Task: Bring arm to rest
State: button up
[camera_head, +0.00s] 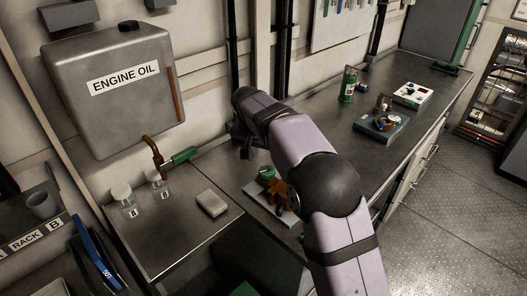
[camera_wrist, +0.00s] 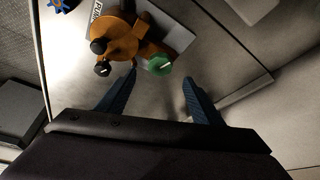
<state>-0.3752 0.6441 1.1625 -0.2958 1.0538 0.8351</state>
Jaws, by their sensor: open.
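My arm (camera_head: 305,155) rises from the bottom of the head view and bends at a dark joint toward the back wall. Its far end is over the metal bench, and the jaws are hard to make out there. In the wrist view my gripper (camera_wrist: 159,77) has two blue fingers spread apart, with nothing between them. Beyond the fingertips is an orange-brown fitting (camera_wrist: 120,38) with a green round knob (camera_wrist: 158,64). It stands on a light plate and also shows in the head view (camera_head: 280,199), partly hidden by my arm.
An engine oil tank (camera_head: 118,88) hangs on the wall, with a brown tap below. Two jars (camera_head: 123,199) and a pale block (camera_head: 211,203) stand on the left bench. A green can (camera_head: 348,84) and a device on a dark base (camera_head: 380,124) stand on the right bench.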

jog(key=shift+d, duration=0.1)
jog(key=s+d+f+n+g, duration=0.1)
jog(key=s+d+f, duration=0.2)
jog(key=s, duration=0.8)
jog(key=s+d+f+n+g+y, duration=0.1)
jog(key=s+d+f+g, duration=0.1)
jog(key=s+d+f, duration=0.2)
jog(key=s+d+f+n+g, duration=0.1)
jog(key=s+d, duration=0.7)
jog(key=s, duration=1.1)
notch_tip(320, 180, down, 2)
jog(key=shift+s+f+n+y, duration=0.25)
jog(key=shift+n+y, duration=0.05)
jog(key=shift+n, duration=0.2)
jog(key=shift+w+d, duration=0.1)
jog(key=shift+w, duration=0.05)
